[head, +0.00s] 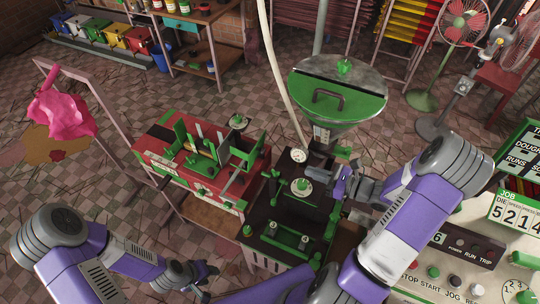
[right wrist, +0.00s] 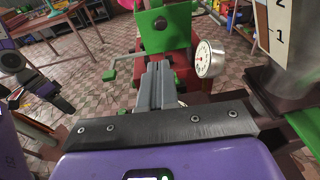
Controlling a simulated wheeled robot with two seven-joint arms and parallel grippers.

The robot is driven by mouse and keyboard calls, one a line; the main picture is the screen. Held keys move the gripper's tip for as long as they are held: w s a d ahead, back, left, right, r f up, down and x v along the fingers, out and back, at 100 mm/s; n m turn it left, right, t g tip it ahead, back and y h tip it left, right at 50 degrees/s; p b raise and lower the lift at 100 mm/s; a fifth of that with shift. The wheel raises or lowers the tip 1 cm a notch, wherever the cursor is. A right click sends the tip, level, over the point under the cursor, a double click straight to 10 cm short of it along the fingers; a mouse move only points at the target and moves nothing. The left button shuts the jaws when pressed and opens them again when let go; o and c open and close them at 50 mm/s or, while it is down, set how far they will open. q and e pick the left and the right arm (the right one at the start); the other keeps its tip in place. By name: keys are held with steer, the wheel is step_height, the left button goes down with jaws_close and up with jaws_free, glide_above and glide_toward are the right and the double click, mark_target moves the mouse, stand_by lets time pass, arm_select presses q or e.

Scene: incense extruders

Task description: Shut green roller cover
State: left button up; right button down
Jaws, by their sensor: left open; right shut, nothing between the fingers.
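A red machine (head: 222,190) carries upright green panels, one at its left (head: 180,136) and one at its right (head: 246,152), with green parts between them. The panels stand raised and may be the roller cover; I cannot tell which is meant. In the right wrist view a green plate (right wrist: 165,30) with a dark round spot stands beyond my fingers. My right gripper (head: 338,184) is shut and empty, over the dark machine beside the round white gauge (head: 299,155). Its fingers (right wrist: 159,72) point toward the green plate, apparently without touching it. My left gripper (head: 204,274) is open and low, in front of the red machine.
The dark machine (head: 290,215) has green knobs and handles. A round green-lidded hopper (head: 337,85) rises behind my right gripper. A control panel (head: 455,252) is at the right. A pink cloth (head: 60,108) hangs on a frame at the left. Open tiled floor lies between.

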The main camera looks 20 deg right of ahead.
steer(key=x, duration=1.4)
steer(key=shift+w+r, duration=0.3)
steer(key=shift+a, duration=0.1)
